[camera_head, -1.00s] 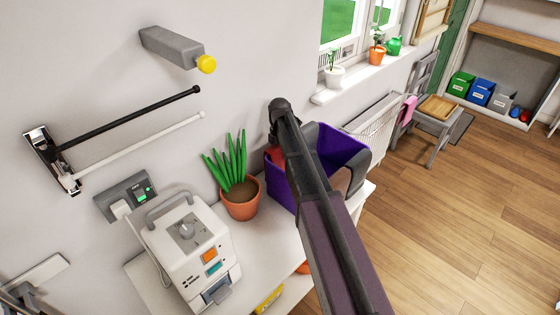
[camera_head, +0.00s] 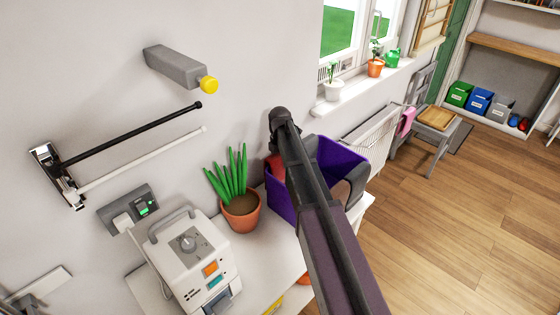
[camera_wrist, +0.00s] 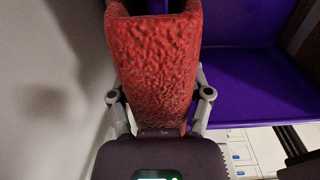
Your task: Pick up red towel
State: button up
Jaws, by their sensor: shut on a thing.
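The red towel (camera_wrist: 155,60) fills the upper middle of the wrist view, rough-textured and upright. My gripper (camera_wrist: 158,100) has one finger on each side of it and is shut on it. A narrow purple strip shows at the towel's top. In the head view a small part of the red towel (camera_head: 277,166) shows at the left side of the purple bin (camera_head: 342,158). My arm covers the rest there, and my gripper is hidden. The bin's purple wall (camera_wrist: 250,90) is right of the towel in the wrist view. I cannot tell whether they touch.
A potted plant (camera_head: 240,210) stands just left of the bin on the white counter (camera_head: 262,250). A white machine (camera_head: 190,255) is further left. A dark item (camera_head: 352,185) is at the bin's right side. A wall rail (camera_head: 130,135) and bottle (camera_head: 172,66) are at upper left.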

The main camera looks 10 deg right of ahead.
notch_tip(320, 180, up, 26)
jog(key=p, duration=2.5)
jog(key=shift+s+f, duration=0.1)
dwell(0.3)
